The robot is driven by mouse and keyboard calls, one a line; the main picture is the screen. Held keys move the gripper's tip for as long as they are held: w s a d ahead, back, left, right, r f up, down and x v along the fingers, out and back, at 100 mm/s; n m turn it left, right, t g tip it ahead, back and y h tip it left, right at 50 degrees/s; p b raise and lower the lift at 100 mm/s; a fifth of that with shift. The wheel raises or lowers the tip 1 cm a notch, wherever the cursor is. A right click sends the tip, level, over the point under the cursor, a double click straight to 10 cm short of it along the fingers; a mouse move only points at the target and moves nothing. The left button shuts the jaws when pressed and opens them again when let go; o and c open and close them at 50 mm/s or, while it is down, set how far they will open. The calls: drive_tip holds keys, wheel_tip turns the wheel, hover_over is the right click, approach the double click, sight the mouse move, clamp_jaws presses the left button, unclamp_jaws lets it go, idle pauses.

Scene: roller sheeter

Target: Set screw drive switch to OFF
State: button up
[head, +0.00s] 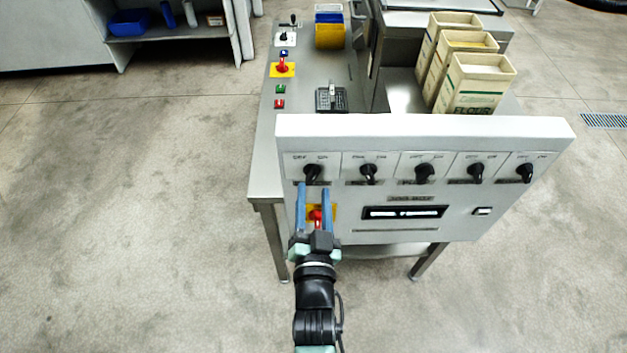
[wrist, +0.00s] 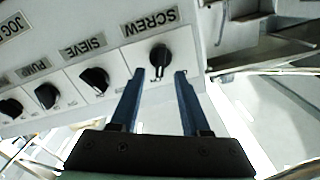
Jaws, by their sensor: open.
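The screw switch is a black rotary knob (head: 312,173) at the far left of the top row on the white control panel (head: 425,128). The wrist view shows this knob (wrist: 160,58) under an upside-down SCREW label. Its two position labels are too small to read surely, and I cannot tell which one it points to. My gripper (head: 313,187) is open and empty, its blue fingers pointing at the panel. In the wrist view the fingertips (wrist: 159,74) lie to either side of the knob, close to it; I see no clear contact.
More black knobs (head: 424,173) run to the right, including the sieve knob (wrist: 95,80). A red switch on a yellow plate (head: 316,216) sits just below, between my fingers. A display (head: 403,212) is lower right. Flour boxes (head: 478,85) stand behind. The floor at left is clear.

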sight(313, 179)
drive_tip(key=shift+w, duration=1.6)
clamp_jaws()
